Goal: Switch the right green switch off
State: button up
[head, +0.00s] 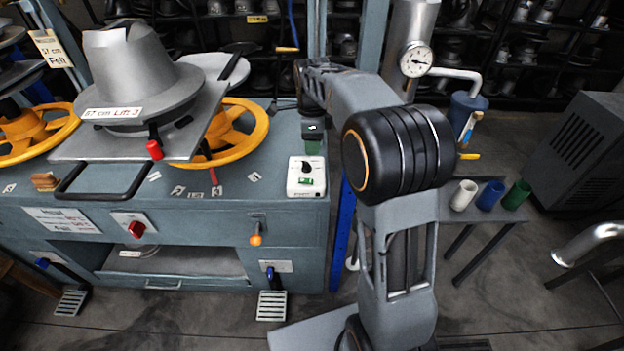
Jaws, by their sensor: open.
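A white control box (306,176) with a black knob and a small green part (306,181) stands on the right end of the blue press table. My gripper (311,108) is open at the end of my arm, above and behind the white box. Its fingers are small and hard to make out, and it appears apart from the white box.
A grey hat mould on a plate (75,146) and yellow handwheels (238,128) fill the left side. A side shelf (500,214) holds several coloured cups.

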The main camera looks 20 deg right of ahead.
aim_at(312, 181)
notch_tip(312, 181, down, 14)
jog(key=shift+r, duration=0.25)
dwell(0.3)
jog(key=shift+c, duration=0.5)
